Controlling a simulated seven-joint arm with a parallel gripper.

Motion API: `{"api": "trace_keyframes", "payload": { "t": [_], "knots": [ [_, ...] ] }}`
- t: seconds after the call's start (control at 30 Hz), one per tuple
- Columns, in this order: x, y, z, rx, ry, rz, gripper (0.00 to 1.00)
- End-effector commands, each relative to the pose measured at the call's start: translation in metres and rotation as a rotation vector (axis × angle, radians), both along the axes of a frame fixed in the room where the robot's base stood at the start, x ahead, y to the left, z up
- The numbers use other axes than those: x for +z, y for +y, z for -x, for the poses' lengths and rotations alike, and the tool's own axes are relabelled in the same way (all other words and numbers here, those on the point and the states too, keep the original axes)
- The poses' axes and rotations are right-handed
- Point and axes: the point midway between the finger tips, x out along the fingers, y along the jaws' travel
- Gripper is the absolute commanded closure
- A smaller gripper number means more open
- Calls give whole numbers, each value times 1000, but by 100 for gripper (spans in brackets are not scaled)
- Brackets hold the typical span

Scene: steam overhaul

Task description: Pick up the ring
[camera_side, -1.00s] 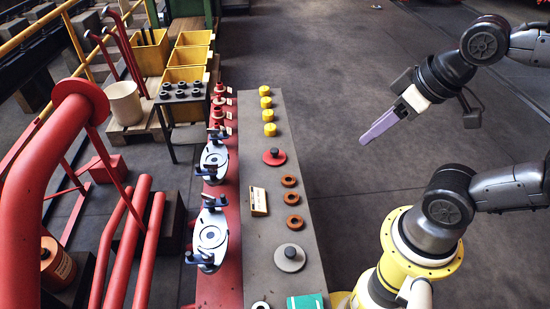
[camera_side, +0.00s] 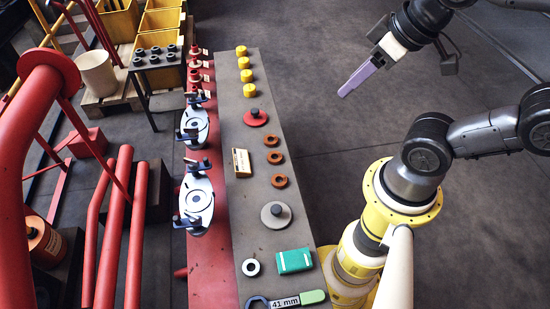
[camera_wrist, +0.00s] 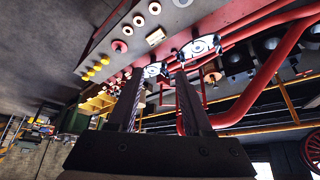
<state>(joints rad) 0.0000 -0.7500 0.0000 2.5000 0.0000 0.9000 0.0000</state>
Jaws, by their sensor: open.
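Several rings lie flat on the grey bench top (camera_side: 247,220). Three are orange-brown: an upper one (camera_side: 271,140), a middle one (camera_side: 275,157) and a lower one (camera_side: 279,181), in a row near the right edge. A white ring (camera_side: 251,267) with a dark centre lies nearer the front. My gripper (camera_side: 342,95) is in the air to the right of the bench, clear of all of them. In the wrist view my gripper (camera_wrist: 158,73) shows two dark fingers apart, with nothing between them.
A red knobbed disc (camera_side: 255,117), yellow caps (camera_side: 246,76), a grey knobbed disc (camera_side: 276,214), a tan block (camera_side: 241,162), a green box (camera_side: 294,261) and a 41 mm wrench (camera_side: 287,300) share the bench. Red pipes (camera_side: 112,225) stand left.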

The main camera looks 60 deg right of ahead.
Motion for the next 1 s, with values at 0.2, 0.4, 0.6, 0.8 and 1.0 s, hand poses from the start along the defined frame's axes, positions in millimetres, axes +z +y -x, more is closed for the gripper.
{"api": "trace_keyframes", "payload": {
  "t": [0.2, 0.4, 0.6, 0.8, 1.0],
  "knots": [
    [0, 0, 0, 0, 0, 0, 50],
    [0, 0, 0, 0, 0, 0, 50],
    [0, 0, 0, 0, 0, 0, 30],
    [0, 0, 0, 0, 0, 0, 0],
    [0, 0, 0, -3, 0, -1, 0]
  ]
}}
